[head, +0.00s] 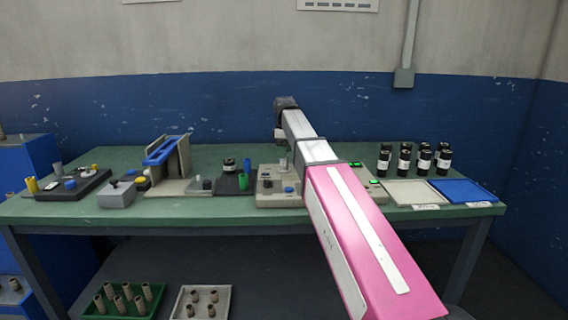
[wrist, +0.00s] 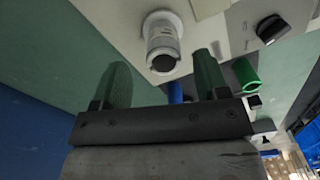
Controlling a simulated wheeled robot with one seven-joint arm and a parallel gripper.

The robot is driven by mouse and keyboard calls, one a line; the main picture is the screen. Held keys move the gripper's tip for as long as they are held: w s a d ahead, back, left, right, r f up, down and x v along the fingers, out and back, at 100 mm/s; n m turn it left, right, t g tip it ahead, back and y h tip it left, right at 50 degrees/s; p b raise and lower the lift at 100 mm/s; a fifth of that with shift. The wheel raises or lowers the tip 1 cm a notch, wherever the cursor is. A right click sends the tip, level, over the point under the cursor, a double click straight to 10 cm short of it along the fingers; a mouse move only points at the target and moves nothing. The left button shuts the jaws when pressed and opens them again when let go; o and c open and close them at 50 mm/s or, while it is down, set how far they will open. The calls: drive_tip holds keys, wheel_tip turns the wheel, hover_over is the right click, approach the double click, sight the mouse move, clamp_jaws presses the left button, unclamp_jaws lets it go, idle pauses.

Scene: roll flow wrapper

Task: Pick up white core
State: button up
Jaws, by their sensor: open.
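A pale, whitish-grey cylinder, which looks like the white core (wrist: 162,36), stands on a round seat on a beige machine (wrist: 118,15) in the wrist view. Its near end looks dark and hollow. My gripper (wrist: 163,62) is open, with one green finger on each side of the core's line and the core beyond and between the tips. I see no contact. In the head view my gripper (head: 281,136) is over the beige machine (head: 268,199), and a small grey cylinder (head: 283,164) shows just below it. My pink arm hides part of the machine.
A green cylinder (wrist: 245,72) and a black knob (wrist: 271,29) are close by in the wrist view. Several black bottles (head: 424,160), a white tray (head: 411,193) and a blue tray (head: 464,190) are on the right of the green table (head: 190,207).

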sight(285, 160)
drive_tip(key=f, duration=0.4)
drive_tip(key=shift+s+f, duration=0.2)
drive_tip(key=shift+f, duration=0.15)
drive_tip(key=c, duration=1)
drive_tip(key=shift+r, duration=0.2)
